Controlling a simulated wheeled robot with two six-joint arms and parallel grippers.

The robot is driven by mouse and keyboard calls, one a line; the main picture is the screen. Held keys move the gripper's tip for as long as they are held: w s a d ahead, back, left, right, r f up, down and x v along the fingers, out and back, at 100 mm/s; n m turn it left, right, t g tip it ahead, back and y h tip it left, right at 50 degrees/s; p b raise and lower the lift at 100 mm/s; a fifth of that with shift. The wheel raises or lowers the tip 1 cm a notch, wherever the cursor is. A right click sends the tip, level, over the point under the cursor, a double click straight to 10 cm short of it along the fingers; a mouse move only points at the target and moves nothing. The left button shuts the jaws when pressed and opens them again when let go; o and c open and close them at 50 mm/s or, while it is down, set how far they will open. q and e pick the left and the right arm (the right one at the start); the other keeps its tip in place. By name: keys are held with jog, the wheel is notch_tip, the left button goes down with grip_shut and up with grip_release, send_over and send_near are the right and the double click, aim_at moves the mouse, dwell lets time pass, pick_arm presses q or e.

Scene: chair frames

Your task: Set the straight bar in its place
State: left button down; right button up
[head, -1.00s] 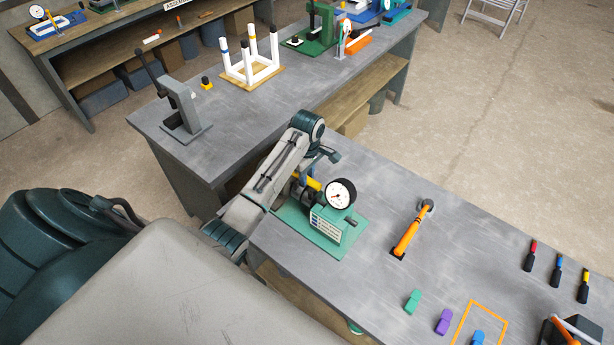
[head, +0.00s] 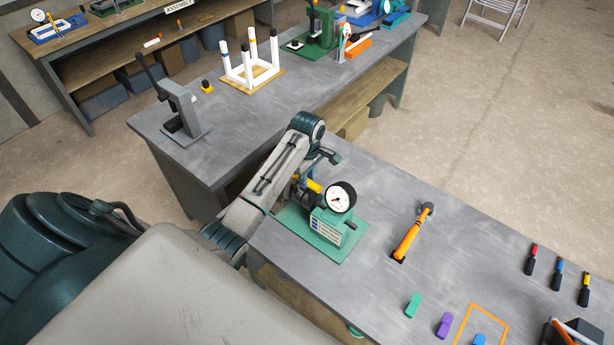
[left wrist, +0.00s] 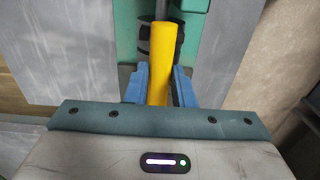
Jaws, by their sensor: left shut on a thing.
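My left gripper (head: 305,184) has its blue fingers closed on a yellow bar (left wrist: 163,65), which stands between them in the left wrist view. In the head view, a short piece of this yellow bar (head: 314,185) shows beside the green gauge device (head: 338,228). Its far end reaches a dark round part on the green device; I cannot tell if it is joined to it. A white chair frame (head: 247,76) with upright legs stands on a wooden board on the far bench. My right gripper is not in view.
An orange-handled tool (head: 408,239) lies right of the gauge device. Coloured blocks, an orange outline (head: 493,309) and several dark-handled tools (head: 559,272) are farther right. A grey lever press (head: 184,117) stands on the far bench. The near bench between these is bare.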

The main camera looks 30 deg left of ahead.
pick_arm(q)
jog(key=shift+f, duration=0.1)
jog(key=shift+f, duration=0.9)
jog(key=shift+r, duration=0.1)
jog(key=shift+r, duration=0.9)
jog(key=c, duration=1.2)
grip_release()
jog(key=shift+o, duration=0.6)
